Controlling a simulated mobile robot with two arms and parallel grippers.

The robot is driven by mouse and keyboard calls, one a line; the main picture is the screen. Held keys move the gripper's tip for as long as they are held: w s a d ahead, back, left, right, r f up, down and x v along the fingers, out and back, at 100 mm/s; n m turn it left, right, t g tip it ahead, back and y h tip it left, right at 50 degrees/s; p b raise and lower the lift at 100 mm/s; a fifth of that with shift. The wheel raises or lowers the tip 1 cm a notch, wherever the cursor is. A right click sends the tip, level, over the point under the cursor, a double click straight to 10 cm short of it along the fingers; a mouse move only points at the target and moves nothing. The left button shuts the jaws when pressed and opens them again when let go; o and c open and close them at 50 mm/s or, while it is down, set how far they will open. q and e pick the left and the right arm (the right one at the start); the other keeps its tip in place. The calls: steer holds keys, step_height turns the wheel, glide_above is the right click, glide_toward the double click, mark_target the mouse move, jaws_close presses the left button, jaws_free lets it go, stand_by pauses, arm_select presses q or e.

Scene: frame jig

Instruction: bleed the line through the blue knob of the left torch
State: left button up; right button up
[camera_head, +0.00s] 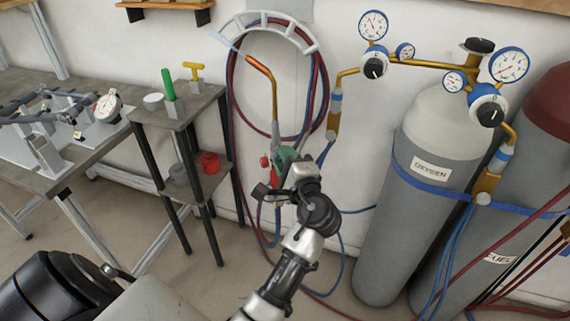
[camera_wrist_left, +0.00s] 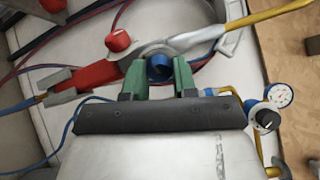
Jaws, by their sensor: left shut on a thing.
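The torch (camera_head: 271,90) stands upright at the wall, its brass tube bending to a copper-coloured tip. A pale bluish streak (camera_head: 226,42) reaches up and left from the tip. In the left wrist view the torch body (camera_wrist_left: 182,42) runs across the picture, with a red knob (camera_wrist_left: 118,40) and a red section on its left. My left gripper (camera_head: 284,157) is at the torch's lower part. In the wrist view its green fingers (camera_wrist_left: 160,72) are shut on the blue knob (camera_wrist_left: 160,64), whose lower part is partly hidden between them. My right gripper is not in view.
Oxygen (camera_head: 420,190) and fuel (camera_head: 500,245) cylinders stand at the right, with gauges and a brass manifold. Red and blue hoses hang in loops from a wall hanger (camera_head: 268,18). A small stand (camera_head: 190,105) at the left holds a green stick and a yellow-handled item.

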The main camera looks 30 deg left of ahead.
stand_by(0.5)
arm_select(q)
steer(key=o, duration=0.9)
steer(key=shift+o, duration=0.2)
